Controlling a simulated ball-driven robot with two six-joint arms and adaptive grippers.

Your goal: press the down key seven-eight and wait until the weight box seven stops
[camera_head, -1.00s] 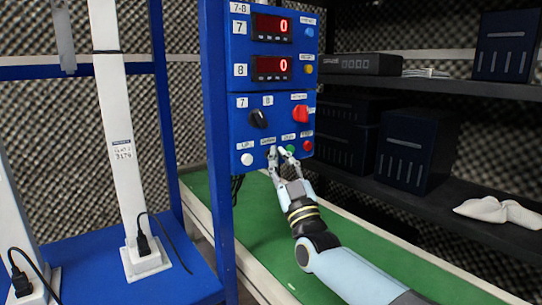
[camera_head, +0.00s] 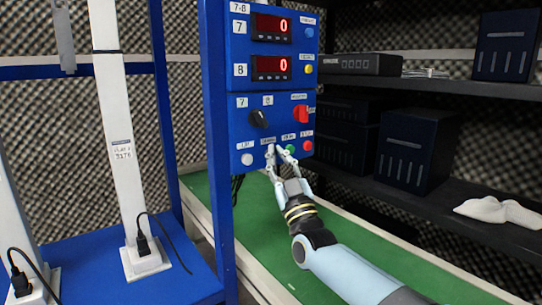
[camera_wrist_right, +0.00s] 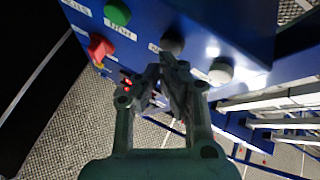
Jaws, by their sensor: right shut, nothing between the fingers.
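The blue control panel (camera_head: 245,120) labelled 7-8 stands upright in the head view. Its displays for 7 (camera_head: 272,28) and 8 (camera_head: 272,67) both read 0. On the bottom row, a white button (camera_head: 247,159) is at left and a green button (camera_head: 290,149) is right of my fingertips. The dark key between them is mostly hidden by my fingers in the head view; the right wrist view shows it as a dark round button (camera_wrist_right: 172,43). My right gripper (camera_head: 275,150) is shut and empty, its tips at or just before this key; contact is unclear. I cannot identify weight box seven.
A black selector knob (camera_head: 258,118) and a red switch (camera_head: 301,114) sit above the button row. A red button (camera_head: 307,146) is at its right end. Dark shelves (camera_head: 400,190) with boxes stand at right. A blue frame with white columns (camera_head: 115,120) stands at left.

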